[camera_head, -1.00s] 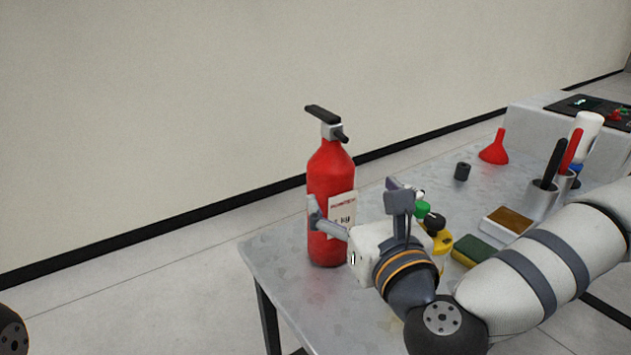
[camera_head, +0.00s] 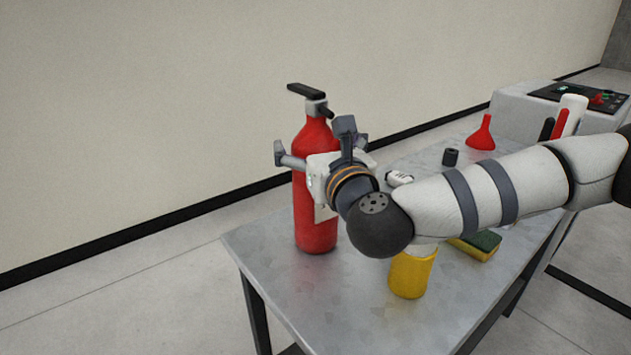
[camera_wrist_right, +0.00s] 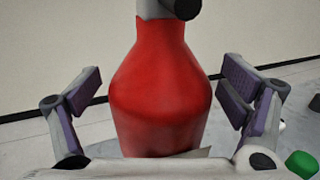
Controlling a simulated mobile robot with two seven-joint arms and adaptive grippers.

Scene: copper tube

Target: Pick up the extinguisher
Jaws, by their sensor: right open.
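The red extinguisher (camera_head: 316,230) with a black handle stands upright near the left end of the metal table (camera_head: 290,290). My right gripper (camera_head: 318,150) is at the extinguisher's upper body, with one finger showing on its left and the other on its right. In the right wrist view the extinguisher (camera_wrist_right: 160,95) stands between the two open fingers of my right gripper (camera_wrist_right: 160,100), with a gap on each side. My right gripper and wrist hide part of the extinguisher's front and label. My left gripper is not in view.
A yellow container (camera_head: 411,275), a green and yellow sponge (camera_head: 478,245), a small black cylinder (camera_head: 450,157) and a red funnel (camera_head: 482,133) are on the table. A grey machine (camera_head: 520,105) is at the back right. The table's front left corner is bare.

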